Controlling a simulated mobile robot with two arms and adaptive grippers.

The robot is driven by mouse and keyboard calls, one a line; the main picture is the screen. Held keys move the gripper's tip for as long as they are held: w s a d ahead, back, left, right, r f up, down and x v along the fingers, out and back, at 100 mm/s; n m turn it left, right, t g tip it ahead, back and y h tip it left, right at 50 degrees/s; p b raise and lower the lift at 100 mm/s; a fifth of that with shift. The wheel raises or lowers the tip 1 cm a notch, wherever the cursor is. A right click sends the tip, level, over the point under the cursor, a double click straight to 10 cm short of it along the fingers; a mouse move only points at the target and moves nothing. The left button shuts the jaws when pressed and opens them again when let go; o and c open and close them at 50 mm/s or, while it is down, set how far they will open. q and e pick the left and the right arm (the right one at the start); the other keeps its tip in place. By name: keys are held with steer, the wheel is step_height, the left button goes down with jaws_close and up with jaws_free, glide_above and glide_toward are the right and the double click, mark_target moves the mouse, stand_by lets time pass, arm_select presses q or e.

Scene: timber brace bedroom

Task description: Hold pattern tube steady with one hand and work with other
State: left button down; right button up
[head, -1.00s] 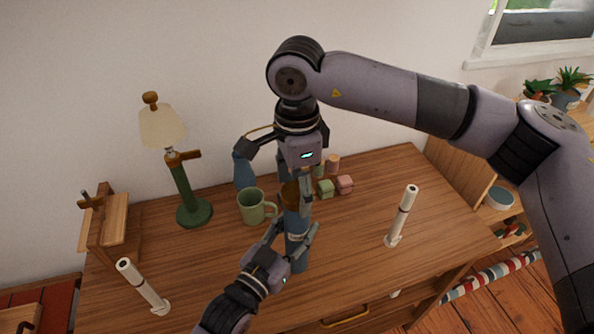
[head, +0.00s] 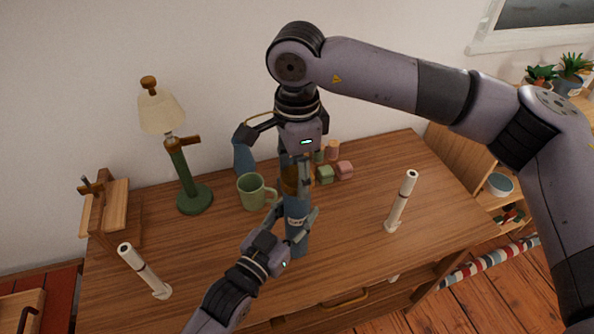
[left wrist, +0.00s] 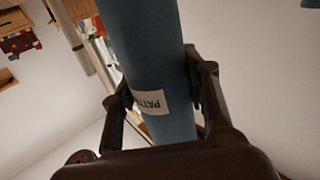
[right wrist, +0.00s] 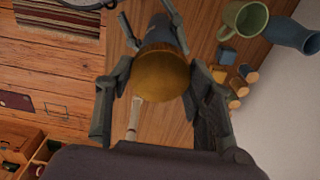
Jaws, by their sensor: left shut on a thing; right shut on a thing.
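The pattern tube (head: 297,207) is blue with a brown end cap and stands upright over the wooden desk. My left gripper (head: 297,226) is shut around its lower body. In the left wrist view the blue tube (left wrist: 148,45) runs between the fingers, beside a pale label (left wrist: 149,102) with partly hidden lettering. My right gripper (head: 297,175) comes from above and is shut on the brown cap. In the right wrist view the round cap (right wrist: 161,76) sits between the two fingers. In the head view the fingers hide part of the cap.
A green mug (head: 251,191) stands close left of the tube, with a blue vase (head: 243,158) behind it. Small blocks (head: 325,174) lie behind right. A green lamp (head: 184,175) and white stands (head: 400,203) flank the tube. The desk's (head: 350,230) front right is clear.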

steer(key=shift+c, duration=0.8)
steer(key=o, duration=1.3)
steer(key=shift+o, duration=0.2)
steer(key=shift+r, duration=0.1)
step_height(320, 180, up, 12)
arm_select(q)
steer(key=c, duration=0.8)
jaws_free()
steer(key=shift+c, duration=0.2)
steer(key=shift+s, duration=0.1)
